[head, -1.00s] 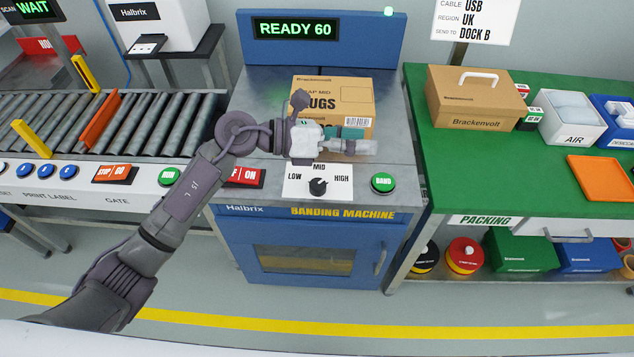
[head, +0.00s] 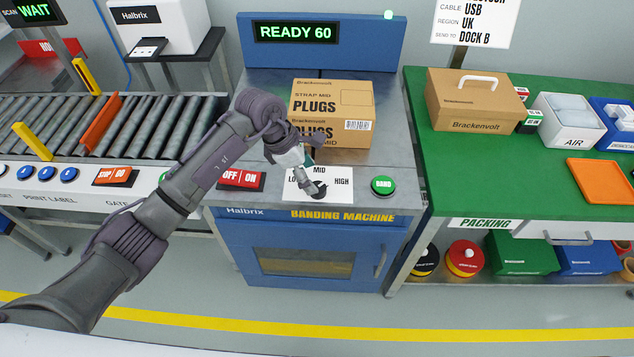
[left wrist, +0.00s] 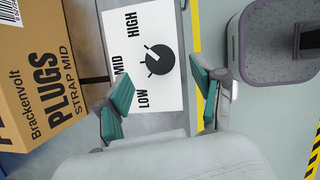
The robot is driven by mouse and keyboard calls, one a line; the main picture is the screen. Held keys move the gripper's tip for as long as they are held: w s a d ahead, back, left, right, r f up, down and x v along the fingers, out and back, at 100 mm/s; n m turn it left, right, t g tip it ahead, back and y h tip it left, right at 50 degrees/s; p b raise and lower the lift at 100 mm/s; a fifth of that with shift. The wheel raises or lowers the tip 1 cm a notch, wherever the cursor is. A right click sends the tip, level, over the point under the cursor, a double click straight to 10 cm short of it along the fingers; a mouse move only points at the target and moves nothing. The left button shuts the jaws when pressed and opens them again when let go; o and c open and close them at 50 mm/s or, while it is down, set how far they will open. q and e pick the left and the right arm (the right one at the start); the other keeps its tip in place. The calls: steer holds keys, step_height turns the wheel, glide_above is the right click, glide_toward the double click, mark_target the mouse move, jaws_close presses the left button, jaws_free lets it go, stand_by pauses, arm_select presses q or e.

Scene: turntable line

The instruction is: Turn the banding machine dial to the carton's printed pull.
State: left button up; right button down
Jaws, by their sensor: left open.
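The carton (head: 335,105) stands on the banding machine and is printed PLUGS and STRAP MID; its printed side also shows in the left wrist view (left wrist: 45,90). The black dial (head: 320,186) sits on a white plate marked LOW, MID and HIGH, partly hidden by my left gripper (head: 311,183). My right gripper is out of view.
The OFF/ON switch (head: 241,180) and green BAND button (head: 382,187) flank the dial plate. The display (head: 296,31) reads READY 60. A roller conveyor (head: 150,120) lies left, the green packing table (head: 450,180) right.

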mark_target(318, 187)
arm_select(q)
steer(key=x, duration=0.5)
steer(key=shift+f, duration=0.15)
steer(key=c, duration=1.1)
steer(key=shift+c, duration=0.2)
